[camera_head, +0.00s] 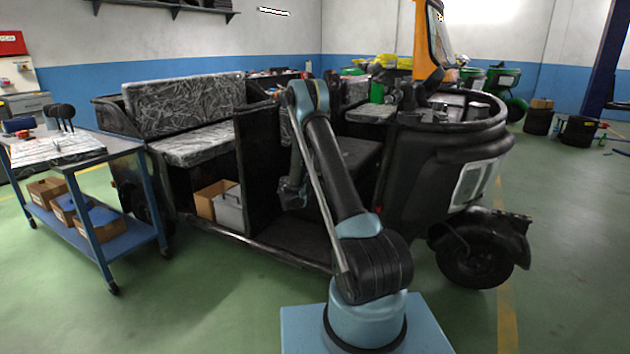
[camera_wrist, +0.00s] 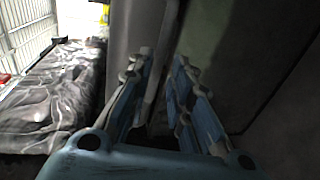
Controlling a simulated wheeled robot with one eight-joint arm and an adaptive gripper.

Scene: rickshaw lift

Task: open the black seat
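The three-wheeler's rear seat cushion (camera_head: 195,146) has a dark, crinkled black-and-white cover and lies flat below its matching backrest (camera_head: 185,104). A smaller seat (camera_head: 370,112) of similar look is at the front, partly behind my arm. In the wrist view a dark, glossy seat (camera_wrist: 60,95) fills the left side; I cannot tell which of these it is. My gripper (camera_wrist: 162,62) is open, its two fingers apart with nothing visibly held. It points at dark upright panels, with the seat to its left. In the head view my gripper (camera_head: 291,192) is low inside the vehicle, partly hidden by the arm.
A dark upright partition (camera_head: 262,165) stands right of the rear seat. Boxes (camera_head: 220,204) sit under that seat. A blue workbench (camera_head: 70,155) stands at the left. The vehicle's rounded front (camera_head: 450,165) and wheel (camera_head: 478,255) are at right. The near green floor is clear.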

